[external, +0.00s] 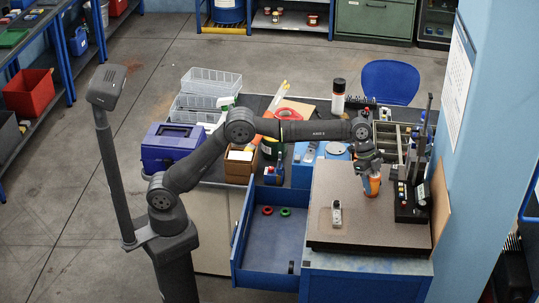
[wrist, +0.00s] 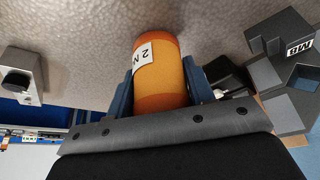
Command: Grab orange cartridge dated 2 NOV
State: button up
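The orange cartridge (external: 372,187) is under my gripper (external: 368,168), over the right part of the brown-grey board. In the wrist view the cartridge (wrist: 163,80) sits between the two blue fingers of my gripper (wrist: 163,92), which lie against its two sides. A white label on it shows "2 N"; the rest of the label curves out of sight. I cannot tell whether its lower end touches the board.
A black stand (external: 412,200) rises close to the right of the cartridge. A small grey metal part (external: 336,213) lies on the board (external: 365,230) to the left. An open blue drawer (external: 270,245) holds a red and a green ring. The board's front is clear.

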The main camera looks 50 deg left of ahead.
aim_at(375, 174)
jog(key=c, duration=0.5)
jog(key=shift+c, duration=0.2)
jog(key=shift+r, duration=0.15)
jog(key=shift+r, duration=0.6)
notch_tip(375, 174, up, 3)
jog(key=shift+f, duration=0.15)
jog(key=s+d+r, duration=0.3)
jog(key=s+r, duration=0.4)
jog(key=s, duration=0.4)
jog(key=shift+d, duration=0.35)
